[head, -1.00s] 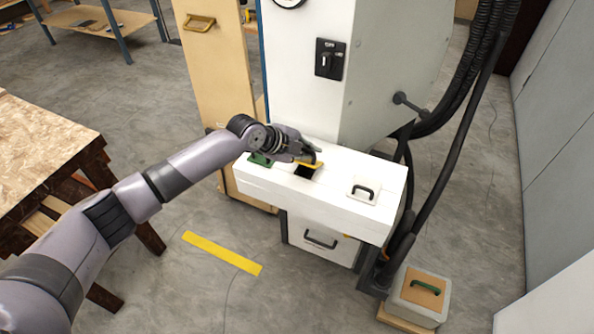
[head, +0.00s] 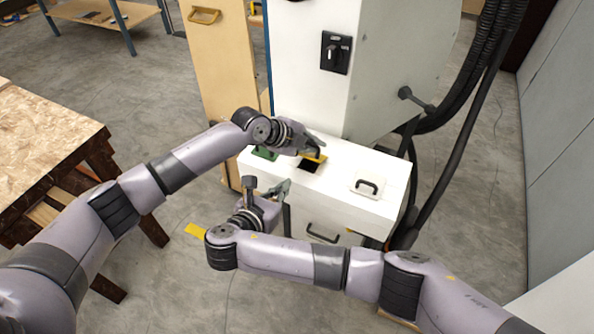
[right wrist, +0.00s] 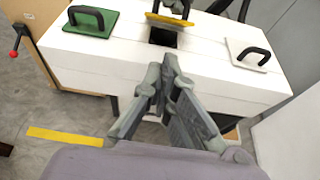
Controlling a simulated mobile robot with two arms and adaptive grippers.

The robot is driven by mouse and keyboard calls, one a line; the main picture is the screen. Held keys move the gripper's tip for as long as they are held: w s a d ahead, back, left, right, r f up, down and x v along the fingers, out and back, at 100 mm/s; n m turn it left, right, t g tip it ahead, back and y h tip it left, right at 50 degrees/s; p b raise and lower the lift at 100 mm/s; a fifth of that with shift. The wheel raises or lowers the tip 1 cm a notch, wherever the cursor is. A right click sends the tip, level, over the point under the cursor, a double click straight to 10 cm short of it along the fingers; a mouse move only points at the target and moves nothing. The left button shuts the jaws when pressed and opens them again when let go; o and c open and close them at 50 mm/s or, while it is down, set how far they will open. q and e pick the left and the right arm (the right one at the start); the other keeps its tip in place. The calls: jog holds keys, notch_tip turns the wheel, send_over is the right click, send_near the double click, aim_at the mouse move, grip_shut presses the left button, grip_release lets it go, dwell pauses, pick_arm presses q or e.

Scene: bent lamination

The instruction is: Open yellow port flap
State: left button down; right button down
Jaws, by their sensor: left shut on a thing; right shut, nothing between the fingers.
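The yellow port flap (head: 314,157) is tilted up at the back of a dark square port (head: 307,167) in the white box top. My left gripper (head: 314,150) is shut on the flap and partly covers it. The flap (right wrist: 172,18) and open port (right wrist: 163,37) also show at the top of the right wrist view. My right gripper (head: 284,187) is shut and empty, in front of the white box and apart from the flap. Its fingers (right wrist: 168,62) meet near the middle of the right wrist view.
The white box (head: 337,188) also carries a green plate with a handle (head: 264,153) at left and a white lid with a black handle (head: 368,184) at right. A machine cabinet (head: 300,90) stands behind. Black hoses (head: 470,130) run at right; a wooden table (head: 45,140) is at left.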

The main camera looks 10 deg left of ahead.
aim_at(298, 178)
jog(key=x, duration=0.9)
jog(key=shift+w+d+r, duration=0.1)
jog(key=shift+w+r, duration=0.05)
jog(key=shift+w, duration=0.2)
jog(key=shift+w+d+r+g, duration=0.15)
jog(key=shift+w+r+g, duration=0.2)
jog(key=shift+r, duration=0.3)
pick_arm(q)
jog(key=shift+f, duration=0.1)
pick_arm(e)
jog(key=shift+w, duration=0.1)
pick_arm(q)
jog(key=c, duration=2.2)
grip_release()
pick_arm(e)
jog(key=shift+r, duration=0.1)
pick_arm(q)
jog(key=shift+o, duration=1)
jog(key=shift+s, duration=0.1)
jog(key=shift+a, duration=0.1)
